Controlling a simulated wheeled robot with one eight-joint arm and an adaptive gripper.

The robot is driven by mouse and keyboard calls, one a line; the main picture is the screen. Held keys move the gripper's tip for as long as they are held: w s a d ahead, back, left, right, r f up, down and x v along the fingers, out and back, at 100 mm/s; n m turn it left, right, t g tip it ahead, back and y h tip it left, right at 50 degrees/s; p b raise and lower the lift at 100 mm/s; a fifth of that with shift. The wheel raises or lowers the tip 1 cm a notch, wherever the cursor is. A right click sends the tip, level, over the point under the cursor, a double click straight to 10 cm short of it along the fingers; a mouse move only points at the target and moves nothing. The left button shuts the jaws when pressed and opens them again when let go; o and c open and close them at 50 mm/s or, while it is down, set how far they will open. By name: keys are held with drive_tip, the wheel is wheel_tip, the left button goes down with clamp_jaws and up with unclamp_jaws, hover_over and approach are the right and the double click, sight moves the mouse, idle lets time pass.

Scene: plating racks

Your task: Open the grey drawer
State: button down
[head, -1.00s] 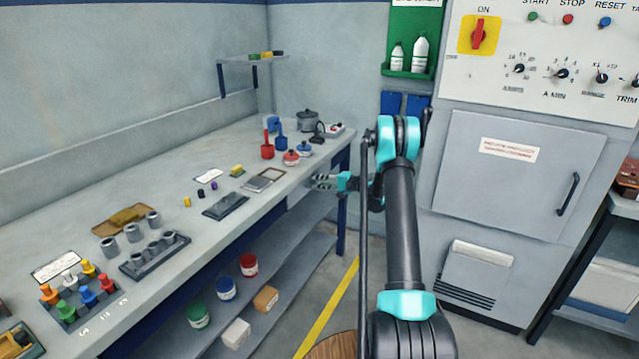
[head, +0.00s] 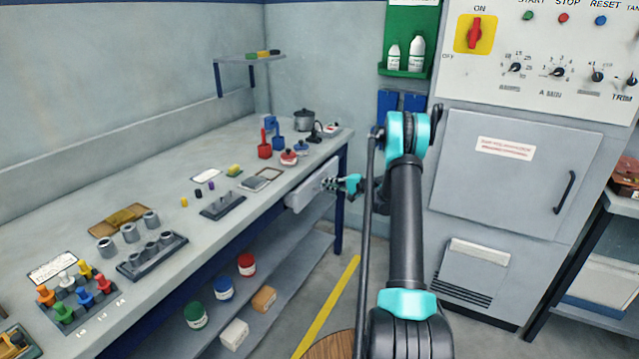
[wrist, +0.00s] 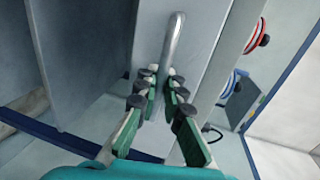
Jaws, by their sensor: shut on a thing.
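The grey drawer (head: 308,193) sits under the far right end of the workbench and stands out from it, partly open. Its grey front with a metal bar handle (wrist: 174,45) fills the middle of the wrist view. My gripper (head: 333,184) is at the drawer front. In the wrist view my gripper (wrist: 162,88) has its green-backed fingers on both sides of the handle's lower part, shut on it. The contact itself is partly hidden by the finger pads. The drawer's inside cannot be made out.
The workbench (head: 215,235) carries pots, pegs and small parts. The lower shelf (head: 285,262) holds several tubs and boxes. A grey control cabinet (head: 510,170) stands right of my arm.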

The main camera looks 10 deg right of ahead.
drive_tip(key=f+v, duration=0.2)
drive_tip(key=v, duration=0.7)
drive_tip(key=f+v, duration=0.2)
drive_tip(key=v, duration=0.7)
drive_tip(key=shift+v, duration=0.75)
drive_tip(key=c, duration=1.9)
unclamp_jaws()
drive_tip(key=shift+d, duration=0.15)
drive_tip(key=v, duration=1.2)
